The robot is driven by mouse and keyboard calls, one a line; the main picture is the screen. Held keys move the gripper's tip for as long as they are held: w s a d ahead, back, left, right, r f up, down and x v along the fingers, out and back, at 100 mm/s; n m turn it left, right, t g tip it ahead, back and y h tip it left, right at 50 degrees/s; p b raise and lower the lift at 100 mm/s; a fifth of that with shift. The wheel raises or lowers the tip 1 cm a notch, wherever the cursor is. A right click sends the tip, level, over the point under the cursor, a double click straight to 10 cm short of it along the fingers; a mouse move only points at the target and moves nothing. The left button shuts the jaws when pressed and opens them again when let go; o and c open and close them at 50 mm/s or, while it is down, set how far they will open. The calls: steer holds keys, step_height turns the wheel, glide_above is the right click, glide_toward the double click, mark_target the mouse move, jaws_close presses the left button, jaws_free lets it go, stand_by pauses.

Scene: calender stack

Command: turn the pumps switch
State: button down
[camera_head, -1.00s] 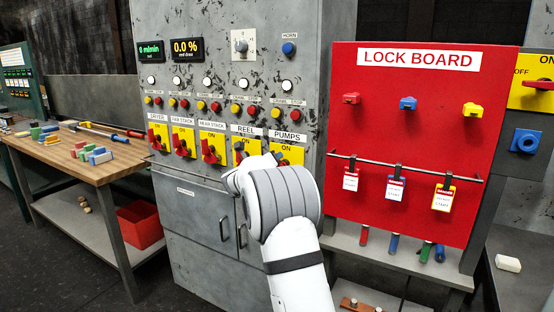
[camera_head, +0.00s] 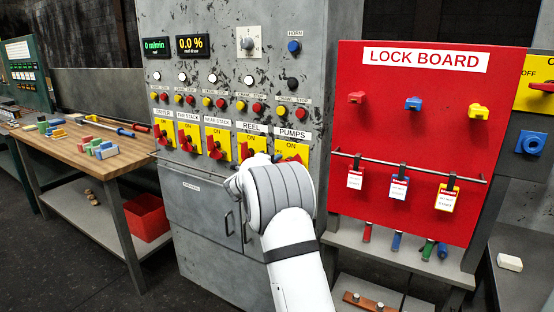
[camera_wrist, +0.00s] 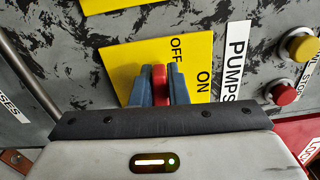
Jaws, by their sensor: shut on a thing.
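The pumps switch has a yellow plate (camera_head: 293,150) under a PUMPS label (camera_head: 292,134) at the right end of the switch row. In the wrist view, its yellow plate (camera_wrist: 190,45) carries the words OFF and ON, with the PUMPS label (camera_wrist: 233,62) beside it. My gripper (camera_wrist: 158,85) has its two blue fingers shut on the red switch handle (camera_wrist: 159,80), one on each side. The fingers hide most of the handle, so its exact angle is hard to tell. In the head view my arm covers the fingers.
The other red-handled switches (camera_head: 214,148) stand in a row to the left. The red lock board (camera_head: 390,130) with hanging tags is close on the right. A wooden table (camera_head: 75,150) with coloured blocks stands at the left. A cabinet handle (camera_head: 228,224) sits below.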

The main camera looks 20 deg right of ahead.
steer(key=shift+f+n, duration=0.2)
steer(key=shift+n, duration=0.3)
steer(key=c, duration=1.4)
jaws_free()
steer(key=shift+c, duration=0.2)
steer(key=v, duration=0.7)
steer(key=shift+s+a, duration=0.25)
steer(key=shift+a, duration=0.1)
steer(key=shift+r, duration=0.1)
